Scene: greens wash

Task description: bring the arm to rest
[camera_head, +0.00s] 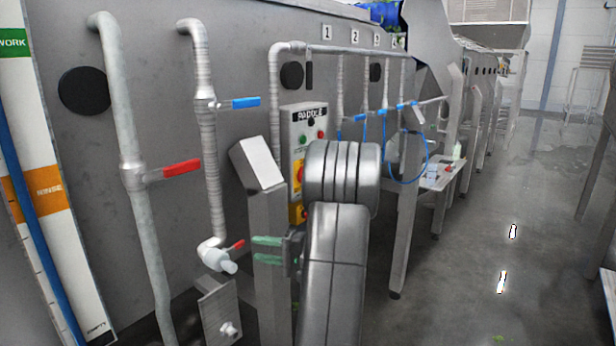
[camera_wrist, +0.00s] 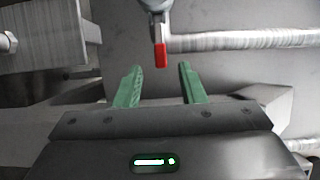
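My gripper (camera_head: 267,250) has green fingers and stands in front of the grey machine wall, near the lower end of a pipe. In the wrist view my gripper (camera_wrist: 159,88) is open, its two fingers apart with nothing between them. A small red valve handle (camera_wrist: 160,55) lies ahead of the fingertips, apart from them. In the head view the small red handle (camera_head: 238,244) sits on the pipe outlet, just left of the fingertips. My arm's silver links fill the lower middle of the head view and hide part of the wall behind.
A larger red handle (camera_head: 174,170) and a blue handle (camera_head: 245,103) stick out from the pipes. A control box marked PADDLE (camera_head: 311,125) is behind my arm. A small table (camera_head: 441,178) stands to the right. The wet floor (camera_head: 480,230) at right is mostly clear.

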